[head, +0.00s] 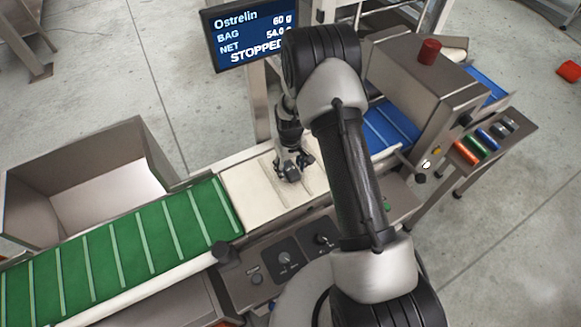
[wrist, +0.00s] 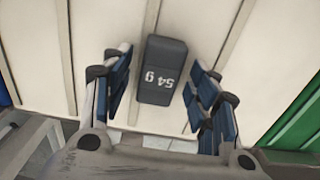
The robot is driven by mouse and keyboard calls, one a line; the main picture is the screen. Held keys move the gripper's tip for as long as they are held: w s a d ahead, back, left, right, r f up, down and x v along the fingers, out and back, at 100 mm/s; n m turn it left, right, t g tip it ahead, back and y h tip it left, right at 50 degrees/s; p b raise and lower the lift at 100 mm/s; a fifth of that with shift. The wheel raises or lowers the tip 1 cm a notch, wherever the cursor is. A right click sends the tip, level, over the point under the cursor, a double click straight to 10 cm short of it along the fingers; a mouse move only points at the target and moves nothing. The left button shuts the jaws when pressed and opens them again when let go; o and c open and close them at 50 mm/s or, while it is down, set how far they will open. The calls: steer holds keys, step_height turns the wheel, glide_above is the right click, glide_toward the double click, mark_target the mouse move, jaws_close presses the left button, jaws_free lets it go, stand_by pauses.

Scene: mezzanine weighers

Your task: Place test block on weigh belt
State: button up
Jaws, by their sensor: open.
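The test block (wrist: 162,72) is a dark grey block marked "54 g" in the wrist view. It appears to lie on the cream weigh belt (wrist: 262,85), which has thin raised cross bars. My gripper (wrist: 160,62) is open, with one blue-padded finger on each side of the block and a visible gap at both sides. In the head view my gripper (head: 290,168) is low over the weigh belt (head: 247,188), and the block is not clearly distinguishable there.
A green ribbed belt (head: 125,240) adjoins at left, a blue belt (head: 388,127) at right. A steel bin (head: 90,175) stands behind the green belt. The screen (head: 248,35) reads 60 g, 54.0 and STOPPED, partly covered. A steel housing (head: 425,80) and a rack of coloured pieces (head: 487,138) stand right.

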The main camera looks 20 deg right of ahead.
step_height(320, 180, up, 12)
steer(key=p, duration=0.3)
step_height(320, 180, up, 13)
steer(key=t, duration=0.1)
glide_above(291, 169)
steer(key=s+a, duration=0.1)
steer(key=s, duration=0.1)
steer(key=s+r+m+t, duration=0.1)
steer(key=s+r, duration=0.6)
steer(key=r, duration=0.4)
steer(key=s+a+r+t, duration=0.1)
steer(key=s+r, duration=0.2)
steer(key=s, duration=0.6)
steer(key=s+a+r+m+t, duration=0.1)
steer(key=s+r, duration=0.3)
steer(key=s, duration=0.6)
steer(key=shift+t, duration=0.3)
steer(key=shift+r, duration=0.1)
steer(key=shift+a+f+b, duration=0.1)
steer(key=shift+f+b, duration=0.4)
steer(key=shift+b, duration=0.15)
